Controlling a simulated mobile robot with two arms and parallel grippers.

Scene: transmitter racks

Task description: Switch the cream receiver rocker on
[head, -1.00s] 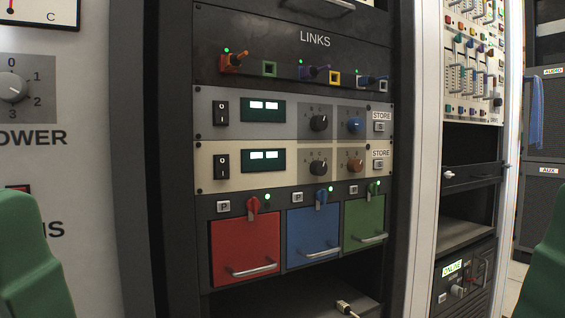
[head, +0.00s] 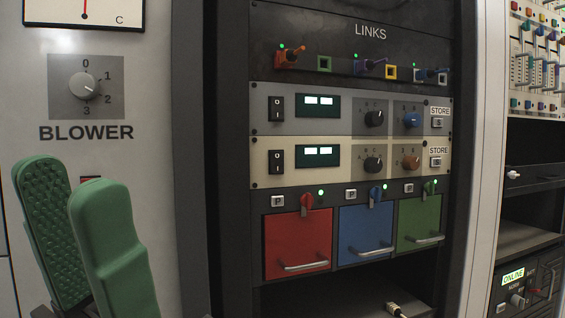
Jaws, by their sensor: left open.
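The cream receiver (head: 340,180) is the lower of two rack units in the head view, under a grey one. Its black rocker (head: 276,161), marked O and I, is at its left end beside a lit display (head: 318,156). Which way the rocker is tipped is too small to tell. My left gripper (head: 75,195) is at the lower left, with two green padded fingers apart and nothing between them. It is in front of the blower panel, well left of the rocker and not touching it. My right gripper is not in view.
The grey receiver (head: 340,127) has a similar rocker (head: 276,109) just above. Red (head: 297,243), blue (head: 365,231) and green (head: 419,222) doors with handles are below. The blower knob (head: 84,86) is on the left panel.

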